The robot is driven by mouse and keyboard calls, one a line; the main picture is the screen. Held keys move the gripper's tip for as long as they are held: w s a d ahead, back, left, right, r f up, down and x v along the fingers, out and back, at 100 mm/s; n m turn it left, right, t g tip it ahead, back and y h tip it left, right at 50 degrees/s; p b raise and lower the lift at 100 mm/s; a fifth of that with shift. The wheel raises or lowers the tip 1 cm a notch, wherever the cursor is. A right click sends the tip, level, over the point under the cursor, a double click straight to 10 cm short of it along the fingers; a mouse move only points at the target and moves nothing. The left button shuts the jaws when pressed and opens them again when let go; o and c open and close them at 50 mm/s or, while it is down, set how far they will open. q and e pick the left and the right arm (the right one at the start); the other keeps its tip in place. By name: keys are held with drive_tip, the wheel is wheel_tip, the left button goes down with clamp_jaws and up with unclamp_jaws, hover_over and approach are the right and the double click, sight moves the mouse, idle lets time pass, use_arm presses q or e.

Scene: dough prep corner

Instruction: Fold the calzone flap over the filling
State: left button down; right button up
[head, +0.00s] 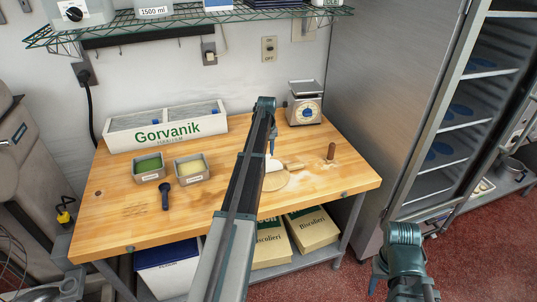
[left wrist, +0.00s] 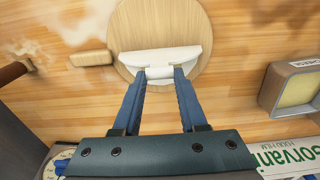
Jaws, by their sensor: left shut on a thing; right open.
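A round tan disc (head: 275,182) lies on the wooden table, and it also shows in the left wrist view (left wrist: 160,22). A whitish flap (left wrist: 185,55) stands along its edge nearest my left gripper. My left gripper (left wrist: 161,76) is shut on the flap's pale tab; in the head view the gripper (head: 271,148) points down at the back of the disc. I cannot make out any filling, and the flap partly hides the disc's edge. My right gripper (head: 385,272) is open and empty, off the table's front right.
A small wooden block (head: 294,165) lies beside the disc, near a brown upright cylinder (head: 331,151). Tubs of green (head: 148,166) and pale yellow (head: 192,168) stuff and a dark tool (head: 165,194) are left. A scale (head: 305,103) and a white bin (head: 165,128) stand behind.

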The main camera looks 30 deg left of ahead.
use_arm(q)
drive_tip(key=shift+w+a, duration=0.45)
drive_tip(key=shift+a, duration=0.25)
idle(0.7)
drive_tip(key=shift+c, duration=2.2)
unclamp_jaws()
drive_tip(key=shift+w+f, duration=0.1)
drive_tip(key=shift+f, duration=0.05)
wheel_tip(320, 180, up, 14)
drive_tip(key=p, duration=1.3)
drive_tip(key=shift+s+d+p, duration=0.25)
drive_tip(key=shift+p, duration=0.05)
